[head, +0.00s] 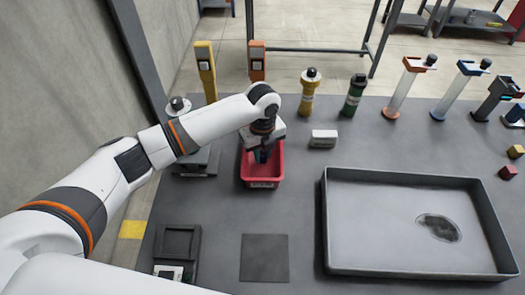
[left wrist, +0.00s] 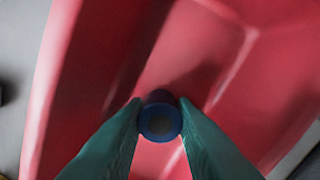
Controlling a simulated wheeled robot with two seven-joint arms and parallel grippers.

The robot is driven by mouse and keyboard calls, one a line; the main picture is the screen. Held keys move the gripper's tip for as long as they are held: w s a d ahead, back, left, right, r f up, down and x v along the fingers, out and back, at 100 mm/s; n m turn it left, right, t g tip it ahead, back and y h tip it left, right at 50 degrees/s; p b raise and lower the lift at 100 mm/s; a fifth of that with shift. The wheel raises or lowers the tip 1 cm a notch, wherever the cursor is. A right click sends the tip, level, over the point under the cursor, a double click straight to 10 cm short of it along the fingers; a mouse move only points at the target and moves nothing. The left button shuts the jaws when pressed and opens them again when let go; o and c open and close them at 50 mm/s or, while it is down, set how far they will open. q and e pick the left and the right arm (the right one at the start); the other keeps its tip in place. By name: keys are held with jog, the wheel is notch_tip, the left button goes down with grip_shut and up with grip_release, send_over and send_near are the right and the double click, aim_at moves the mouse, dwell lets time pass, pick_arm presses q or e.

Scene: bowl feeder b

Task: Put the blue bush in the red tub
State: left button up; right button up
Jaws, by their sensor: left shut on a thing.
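The red tub (head: 263,183) stands on the grey table, left of the large tray. My left gripper (head: 262,153) points down into the tub in the head view. In the left wrist view my left gripper (left wrist: 160,122) is shut on the blue bush (left wrist: 160,118), a small round piece with a dark centre, held between two green fingertips. The red walls and floor of the tub (left wrist: 190,50) surround it in that view. Whether the bush touches the tub floor I cannot tell. In the head view the gripper and tub wall largely hide the bush. My right gripper is not in view.
A large grey tray (head: 400,265) with a dark patch fills the right front. A small white box (head: 324,139) lies right of the tub. Yellow (head: 309,95) and green (head: 354,98) bottles stand behind. A dark square mat (head: 264,258) lies in front of the tub.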

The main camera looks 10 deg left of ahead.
aim_at(263, 153)
pick_arm(q)
jog(key=o, duration=1)
jog(key=shift+c, duration=0.2)
notch_tip(263, 153, up, 12)
jog(key=shift+r+b, duration=0.15)
jog(key=shift+b, duration=0.3)
